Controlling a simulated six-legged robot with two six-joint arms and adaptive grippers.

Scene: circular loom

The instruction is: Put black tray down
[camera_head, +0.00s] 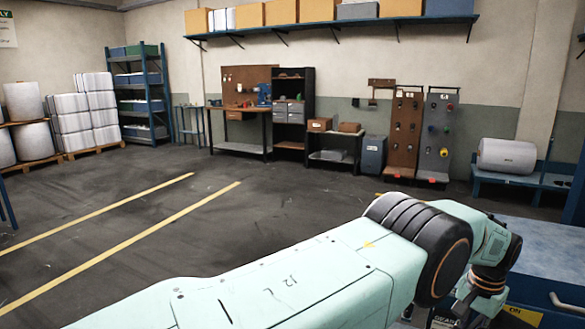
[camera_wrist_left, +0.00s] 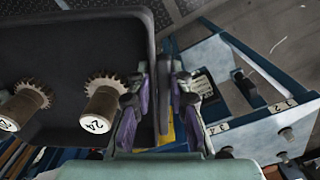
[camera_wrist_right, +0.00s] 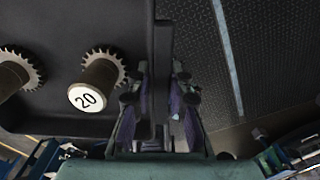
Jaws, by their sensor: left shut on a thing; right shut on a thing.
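The black tray shows in the left wrist view (camera_wrist_left: 70,45) and in the right wrist view (camera_wrist_right: 110,22). My left gripper (camera_wrist_left: 163,84) is shut on one rim of it, a finger on each side of the wall. My right gripper (camera_wrist_right: 162,80) is shut on a rim in the same way. In the left wrist view a gear marked 24 (camera_wrist_left: 103,100) and another gear (camera_wrist_left: 28,102) sit in the tray. In the right wrist view a gear marked 20 (camera_wrist_right: 97,80) and a second gear (camera_wrist_right: 14,72) sit in it. The head view does not show the tray.
A blue-topped cabinet (camera_head: 550,250) stands at the right of the head view. Blue and white framework (camera_wrist_left: 240,85) lies below and right of the tray in the left wrist view. Dark textured floor or plate (camera_wrist_right: 255,45) shows beside the tray in the right wrist view.

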